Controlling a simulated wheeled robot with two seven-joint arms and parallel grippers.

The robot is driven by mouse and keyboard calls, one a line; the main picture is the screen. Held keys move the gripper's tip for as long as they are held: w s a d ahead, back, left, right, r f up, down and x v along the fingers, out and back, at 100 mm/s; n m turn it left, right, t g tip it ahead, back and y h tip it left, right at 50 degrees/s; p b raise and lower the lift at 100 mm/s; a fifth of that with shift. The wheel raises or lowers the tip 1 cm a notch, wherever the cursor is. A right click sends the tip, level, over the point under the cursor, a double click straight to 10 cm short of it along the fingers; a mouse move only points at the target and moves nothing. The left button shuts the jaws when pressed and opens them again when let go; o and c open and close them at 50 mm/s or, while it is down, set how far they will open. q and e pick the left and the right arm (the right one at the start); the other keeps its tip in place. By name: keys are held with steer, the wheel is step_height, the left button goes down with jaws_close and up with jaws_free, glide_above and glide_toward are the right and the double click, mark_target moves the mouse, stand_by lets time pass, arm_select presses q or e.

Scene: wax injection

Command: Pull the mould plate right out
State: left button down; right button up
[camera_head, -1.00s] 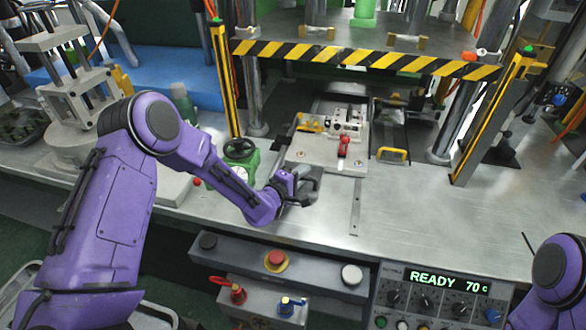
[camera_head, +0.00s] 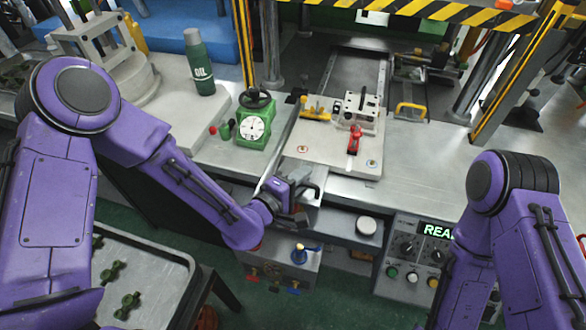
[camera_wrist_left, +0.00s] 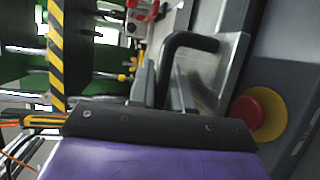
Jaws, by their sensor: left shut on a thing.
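The mould plate (camera_head: 326,151) is a pale flat slab lying on the steel bench, drawn forward from the press towards the bench's front edge. It carries a grey block (camera_head: 357,108), a red clamp (camera_head: 354,139) and a yellow clamp (camera_head: 316,108). My left gripper (camera_head: 298,194) is at the plate's near side, above the bench's front edge, shut on the plate's handle.
A green gauge unit (camera_head: 254,128) stands left of the plate, an oil bottle (camera_head: 200,65) behind it. A yellow handle (camera_head: 411,111) is to the right. Yellow-black press posts flank the bench. A control panel (camera_head: 418,250) and a red button (camera_wrist_left: 250,112) sit below the bench edge.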

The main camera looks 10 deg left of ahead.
arm_select(q)
steer(key=shift+s, duration=0.1)
stand_by(0.3)
steer(key=c, duration=1.1)
jaws_free()
steer(key=shift+c, duration=0.2)
steer(key=p+v, duration=0.2)
steer(key=v, duration=0.8)
